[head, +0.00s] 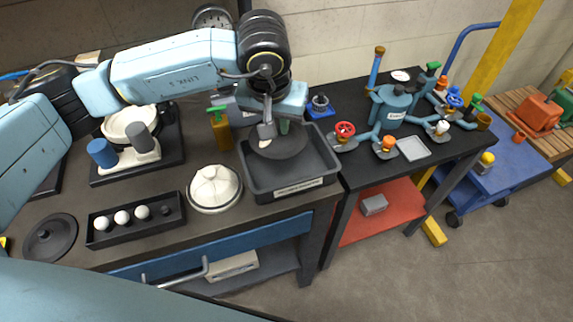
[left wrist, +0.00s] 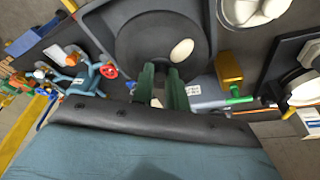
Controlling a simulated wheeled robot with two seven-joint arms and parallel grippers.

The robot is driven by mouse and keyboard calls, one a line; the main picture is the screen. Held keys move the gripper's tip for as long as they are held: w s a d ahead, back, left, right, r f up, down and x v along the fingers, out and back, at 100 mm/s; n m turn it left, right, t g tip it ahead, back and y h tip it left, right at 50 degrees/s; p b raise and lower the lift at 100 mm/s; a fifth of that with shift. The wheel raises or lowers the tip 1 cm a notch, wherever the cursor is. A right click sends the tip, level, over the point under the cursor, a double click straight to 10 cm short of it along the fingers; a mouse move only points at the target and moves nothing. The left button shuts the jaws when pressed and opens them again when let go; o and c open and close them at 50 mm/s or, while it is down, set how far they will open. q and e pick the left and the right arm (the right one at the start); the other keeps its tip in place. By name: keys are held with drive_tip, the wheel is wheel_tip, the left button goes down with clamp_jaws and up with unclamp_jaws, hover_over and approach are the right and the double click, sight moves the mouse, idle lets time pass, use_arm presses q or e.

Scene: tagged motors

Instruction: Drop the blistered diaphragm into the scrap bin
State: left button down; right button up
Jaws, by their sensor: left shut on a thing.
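The blistered diaphragm (head: 288,146) is a dark round disc with a pale oval spot. It also shows in the left wrist view (left wrist: 145,40). My left gripper (head: 275,128) points down and is shut on the diaphragm near its edge; its green fingers (left wrist: 162,80) show in the left wrist view. The diaphragm is over or within the dark grey scrap bin (head: 294,187), an open tray with a white front label too small to read. I cannot tell whether the disc touches the bin floor. My right gripper is not in view.
A white domed part (head: 214,188) stands left of the bin, beside a black tray of white balls (head: 136,220). A plain dark disc (head: 50,238) lies at the left. An amber bottle (head: 221,130) stands behind. Blue valve piping (head: 390,108) occupies the right table.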

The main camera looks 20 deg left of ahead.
use_arm(q)
drive_tip(key=c, duration=1.6)
unclamp_jaws()
drive_tip(key=shift+o, duration=1.4)
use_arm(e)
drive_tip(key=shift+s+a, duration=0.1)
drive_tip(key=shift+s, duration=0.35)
use_arm(q)
drive_tip(key=v, duration=1.3)
drive_tip(key=shift+r, duration=0.25)
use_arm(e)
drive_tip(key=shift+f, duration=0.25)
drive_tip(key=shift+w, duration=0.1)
